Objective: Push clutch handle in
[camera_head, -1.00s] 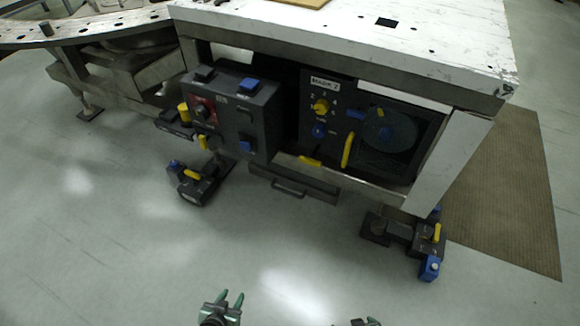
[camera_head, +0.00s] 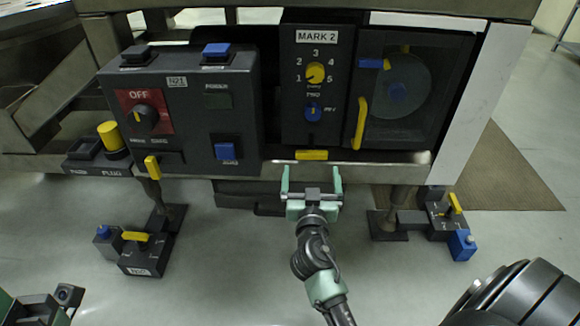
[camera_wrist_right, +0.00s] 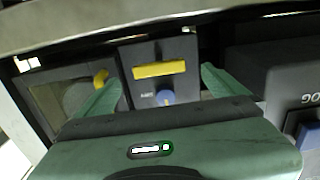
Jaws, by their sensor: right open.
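A yellow bar handle (camera_head: 311,155) sits at the bottom of the dark MARK 2 panel (camera_head: 295,95); I cannot read a clutch label. My right gripper (camera_head: 311,172) is open and empty, just below and in front of this handle in the head view, its fingers to either side of it. In the right wrist view, which is upside down, the handle (camera_wrist_right: 159,69) lies beyond and between the open fingers (camera_wrist_right: 160,88), with a visible gap. Part of my left gripper (camera_head: 62,300) shows at the lower left edge; its jaws are unclear.
A control box (camera_head: 195,110) with blue buttons and a red OFF plate stands left of the panel. A windowed door (camera_head: 410,90) with a yellow handle (camera_head: 360,123) is on the right. A metal rail (camera_head: 230,165) runs below. Pedal units (camera_head: 145,255) stand on the floor.

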